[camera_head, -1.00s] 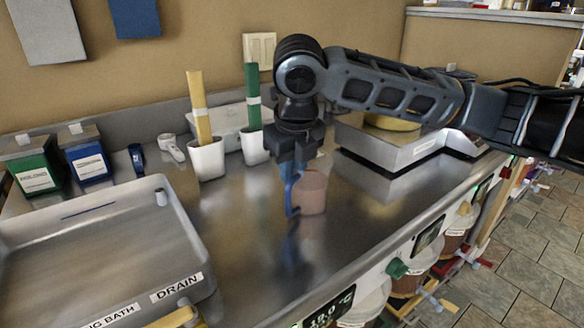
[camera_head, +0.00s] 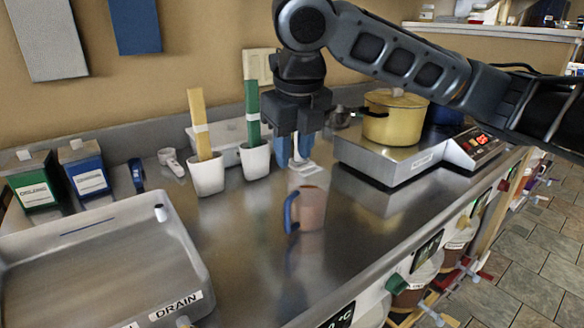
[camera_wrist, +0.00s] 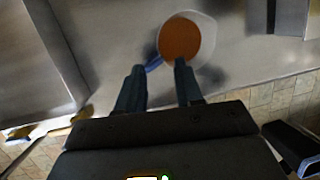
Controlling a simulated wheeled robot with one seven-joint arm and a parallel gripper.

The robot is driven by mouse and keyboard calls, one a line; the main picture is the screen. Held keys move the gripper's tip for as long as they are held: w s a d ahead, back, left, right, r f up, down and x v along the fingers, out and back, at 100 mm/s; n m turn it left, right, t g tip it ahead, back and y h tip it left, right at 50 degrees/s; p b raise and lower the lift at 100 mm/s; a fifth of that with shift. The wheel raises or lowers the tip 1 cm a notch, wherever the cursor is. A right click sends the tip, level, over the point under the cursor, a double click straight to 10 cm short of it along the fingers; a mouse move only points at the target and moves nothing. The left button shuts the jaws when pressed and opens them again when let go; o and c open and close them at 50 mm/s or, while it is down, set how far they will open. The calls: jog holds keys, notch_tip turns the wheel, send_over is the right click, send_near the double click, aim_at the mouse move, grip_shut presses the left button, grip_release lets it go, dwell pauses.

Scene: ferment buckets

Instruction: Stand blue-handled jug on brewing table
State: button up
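The blue-handled jug (camera_head: 311,209) stands upright on the steel brewing table (camera_head: 262,240). It has a brownish-pink body, and its blue handle faces left in the head view. In the wrist view the jug (camera_wrist: 180,40) shows from above with an orange-brown inside and a pale rim. My gripper (camera_head: 293,160) is above and behind the jug in the head view, apart from it. In the wrist view my gripper (camera_wrist: 158,72) has its two fingers spread with a clear gap and nothing held between them.
A sink tray (camera_head: 195,255) marked DRAIN is at the left. White cups (camera_head: 207,176) holding a yellow and a green stick stand behind. A yellow pot (camera_head: 393,120) sits on a hot plate (camera_head: 380,165) at the right. The table around the jug is clear.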

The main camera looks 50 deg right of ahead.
jog(key=shift+v, duration=1.45)
